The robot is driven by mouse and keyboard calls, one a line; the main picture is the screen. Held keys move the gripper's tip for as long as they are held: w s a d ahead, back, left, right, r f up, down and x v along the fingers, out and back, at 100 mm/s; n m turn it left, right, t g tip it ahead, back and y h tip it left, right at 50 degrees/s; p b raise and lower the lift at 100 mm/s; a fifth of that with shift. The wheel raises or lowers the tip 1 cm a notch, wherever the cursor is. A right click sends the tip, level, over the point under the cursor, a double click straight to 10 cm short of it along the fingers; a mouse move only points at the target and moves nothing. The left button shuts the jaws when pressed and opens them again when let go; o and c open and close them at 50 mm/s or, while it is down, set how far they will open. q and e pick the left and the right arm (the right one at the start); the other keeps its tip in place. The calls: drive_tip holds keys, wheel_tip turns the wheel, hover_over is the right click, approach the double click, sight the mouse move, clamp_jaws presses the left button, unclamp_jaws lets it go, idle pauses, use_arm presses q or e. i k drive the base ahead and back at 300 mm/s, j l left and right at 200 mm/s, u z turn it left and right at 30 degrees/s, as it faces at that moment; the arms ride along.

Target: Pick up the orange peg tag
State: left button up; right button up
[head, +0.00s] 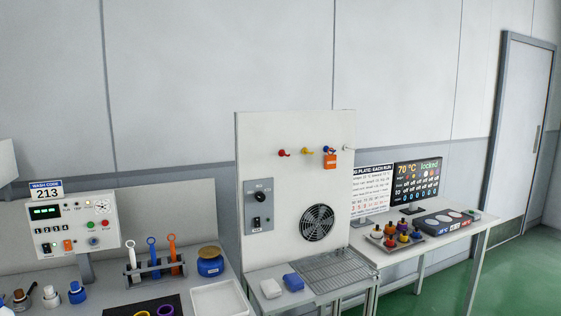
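An orange tag (330,161) hangs on the upright white panel (295,135), just below a blue peg (327,149) in the row of pegs. A small dark marking shows on or above the tag, too small to read. Neither of my grippers is in the head view.
A red peg (284,153) and a yellow peg (306,151) stick out left of the tag. Below are a fan grille (317,222), a wire rack (335,270) and white and blue blocks. Left is a bench with a tool rack (155,268); right, a table with a screen (417,182).

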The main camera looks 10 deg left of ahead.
sight(331, 160)
drive_tip(key=i+l+u, duration=0.3)
drive_tip(key=u, duration=0.2)
drive_tip(key=i+l+u, duration=0.2)
drive_tip(key=l+u, duration=0.25)
drive_tip(key=i+l+u, duration=0.1)
drive_tip(key=l, duration=0.45)
drive_tip(key=i+l+u, duration=0.15)
drive_tip(key=l, duration=0.4)
drive_tip(key=i+l+u, duration=0.1)
drive_tip(key=l, duration=0.5)
drive_tip(key=i+l+u, duration=0.1)
drive_tip(key=l, duration=0.45)
drive_tip(key=i+l, duration=0.1)
drive_tip(key=l, duration=0.45)
drive_tip(key=i+l, duration=0.1)
drive_tip(key=l, duration=0.45)
drive_tip(key=i+l, duration=0.1)
drive_tip(key=l, duration=0.4)
